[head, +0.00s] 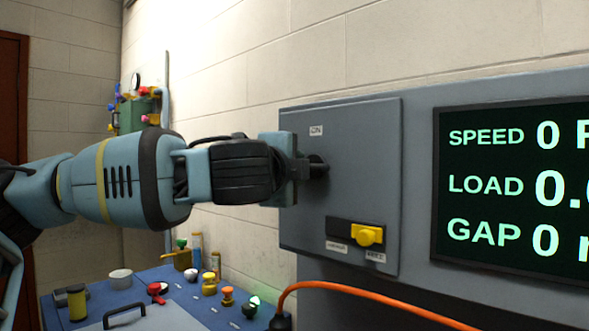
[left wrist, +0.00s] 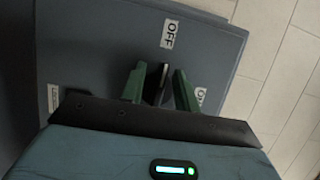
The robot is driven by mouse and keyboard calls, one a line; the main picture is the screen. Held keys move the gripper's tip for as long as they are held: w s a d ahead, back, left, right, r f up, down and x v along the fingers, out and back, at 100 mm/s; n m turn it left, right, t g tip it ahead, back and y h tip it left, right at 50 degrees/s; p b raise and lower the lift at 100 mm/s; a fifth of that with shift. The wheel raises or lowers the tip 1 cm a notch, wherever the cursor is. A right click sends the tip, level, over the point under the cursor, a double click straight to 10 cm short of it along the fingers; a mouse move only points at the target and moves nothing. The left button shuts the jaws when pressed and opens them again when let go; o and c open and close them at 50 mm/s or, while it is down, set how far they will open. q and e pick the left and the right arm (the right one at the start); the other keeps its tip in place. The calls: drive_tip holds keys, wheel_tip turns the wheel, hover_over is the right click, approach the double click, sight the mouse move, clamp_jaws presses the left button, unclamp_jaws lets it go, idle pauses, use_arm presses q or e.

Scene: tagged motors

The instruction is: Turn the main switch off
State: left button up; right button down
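The main switch's dark handle (head: 319,167) is on the grey switch box (head: 362,150), partly hidden behind my left gripper (head: 303,165). In the left wrist view, the dark handle (left wrist: 157,84) stands between the two green fingers of my left gripper (left wrist: 160,78). The fingers are apart, with a gap beside the handle, so the gripper looks open around it. A white label (left wrist: 169,34) reading OFF is just beyond the fingertips. A small label (head: 316,130) sits above the handle in the head view. My right gripper is out of view.
A yellow knob (head: 369,235) sits low on the box, with small labels below. A display screen (head: 520,185) is at the right. A blue bench (head: 190,300) below holds several coloured parts and a white cup (head: 121,279). An orange cable (head: 370,296) runs along the bottom.

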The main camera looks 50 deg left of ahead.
use_arm(q)
drive_tip(key=shift+w, duration=0.1)
drive_tip(key=v, duration=0.7)
drive_tip(key=shift+s+d+b, duration=0.15)
drive_tip(key=shift+s+b, duration=0.15)
drive_tip(key=shift+s, duration=0.1)
idle(0.5)
